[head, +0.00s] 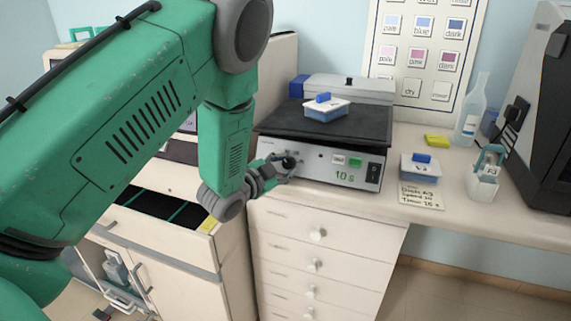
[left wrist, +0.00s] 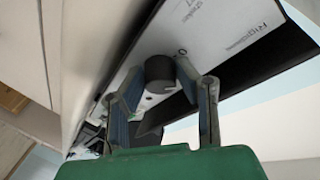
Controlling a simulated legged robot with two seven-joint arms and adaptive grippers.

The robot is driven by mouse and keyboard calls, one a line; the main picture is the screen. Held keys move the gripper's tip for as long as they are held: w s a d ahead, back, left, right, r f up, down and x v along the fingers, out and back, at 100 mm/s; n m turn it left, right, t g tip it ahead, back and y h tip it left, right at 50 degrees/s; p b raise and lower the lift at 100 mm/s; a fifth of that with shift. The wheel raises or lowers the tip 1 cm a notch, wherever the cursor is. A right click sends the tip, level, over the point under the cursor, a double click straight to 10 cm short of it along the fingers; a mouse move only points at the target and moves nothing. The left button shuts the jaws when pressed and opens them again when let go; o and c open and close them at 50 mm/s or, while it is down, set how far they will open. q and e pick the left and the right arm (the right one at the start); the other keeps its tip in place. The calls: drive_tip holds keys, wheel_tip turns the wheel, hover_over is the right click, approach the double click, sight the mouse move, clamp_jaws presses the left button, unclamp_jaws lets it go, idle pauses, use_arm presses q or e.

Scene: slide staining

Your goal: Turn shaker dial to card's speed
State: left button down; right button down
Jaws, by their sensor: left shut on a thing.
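The shaker (head: 318,176) stands on the bench with a black platform and a pale front panel showing green "10 s". Its dark round dial (head: 289,162) is at the panel's left end. My left gripper (head: 282,167) reaches the dial from the left. In the left wrist view the dial (left wrist: 160,72) sits between the two fingers and the gripper is shut on it. The dial's setting is too small to read. The handwritten card (head: 420,197) lies on the bench at the right; its lines are too small to read surely. My right gripper is not in view.
A bottle (head: 470,112), a small holder (head: 485,175) and a dark machine (head: 545,110) stand at right. An open drawer (head: 165,212) lies below my left arm.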

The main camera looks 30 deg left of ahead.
use_arm(q)
drive_tip(key=shift+d+r+m, duration=0.1)
drive_tip(key=shift+r+m, duration=0.1)
drive_tip(key=shift+m, duration=0.9)
drive_tip(key=c, duration=1.4)
unclamp_jaws()
drive_tip(key=shift+o, duration=0.9)
drive_tip(key=shift+d+g, duration=0.15)
drive_tip(key=shift+g, duration=0.15)
drive_tip(key=s+a+r, duration=0.1)
drive_tip(key=s, duration=1)
drive_tip(key=shift+s+r, duration=0.4)
